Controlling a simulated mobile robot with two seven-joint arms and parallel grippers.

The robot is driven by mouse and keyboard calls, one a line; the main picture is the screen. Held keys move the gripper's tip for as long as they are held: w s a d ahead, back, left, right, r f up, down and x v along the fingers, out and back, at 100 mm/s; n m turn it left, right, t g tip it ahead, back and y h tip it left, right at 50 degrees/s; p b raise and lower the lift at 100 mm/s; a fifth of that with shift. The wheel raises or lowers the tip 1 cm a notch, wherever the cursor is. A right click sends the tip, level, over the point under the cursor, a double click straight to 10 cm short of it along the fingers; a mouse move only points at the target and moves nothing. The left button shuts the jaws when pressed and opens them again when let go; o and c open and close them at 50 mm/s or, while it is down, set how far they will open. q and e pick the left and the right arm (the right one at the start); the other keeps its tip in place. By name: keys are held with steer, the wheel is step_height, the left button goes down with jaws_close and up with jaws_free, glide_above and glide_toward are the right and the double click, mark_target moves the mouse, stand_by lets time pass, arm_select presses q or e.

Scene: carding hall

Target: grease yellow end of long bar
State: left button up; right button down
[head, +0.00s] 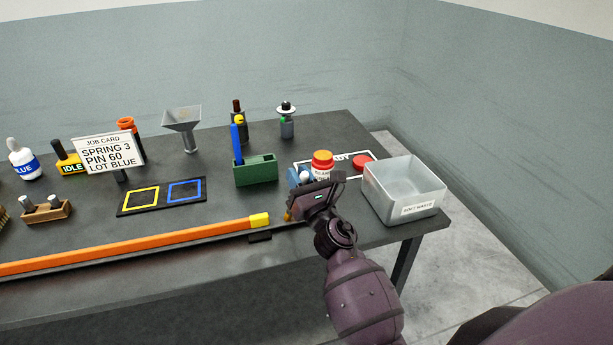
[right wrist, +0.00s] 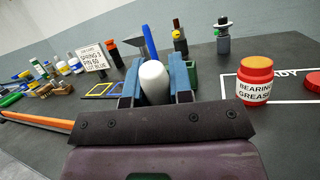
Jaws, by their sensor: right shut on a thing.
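The long bar (head: 130,250) is orange and lies along the table's front, with its yellow end (head: 259,220) on the right. In the right wrist view part of the orange bar (right wrist: 40,121) shows at the left. My right gripper (head: 300,180) is shut on a white, rounded object (right wrist: 153,82), raised to the right of the yellow end and apart from it. The rest of the held object is mostly hidden. The bearing grease jar (head: 322,164) stands just beyond the gripper, with a red lid (head: 362,163) lying beside it. My left gripper is not in view.
A translucent soft-waste bin (head: 405,208) stands at the table's right edge. A green block (head: 256,172) holding a blue stick stands behind the bar. A job card (head: 103,150), funnel (head: 183,121) and bottles stand farther back. A dark mat (head: 130,209) has yellow and blue squares.

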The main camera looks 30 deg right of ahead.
steer(key=shift+w+a, duration=0.1)
steer(key=shift+a, duration=0.25)
steer(key=shift+f, duration=0.1)
steer(key=s+d, duration=0.1)
steer(key=d, duration=0.5)
steer(key=shift+s+d, duration=0.35)
steer(key=shift+d, duration=0.05)
stand_by(0.4)
step_height(320, 180, up, 6)
steer(key=p, duration=0.4)
steer(key=shift+p, duration=0.3)
steer(key=shift+r, duration=0.2)
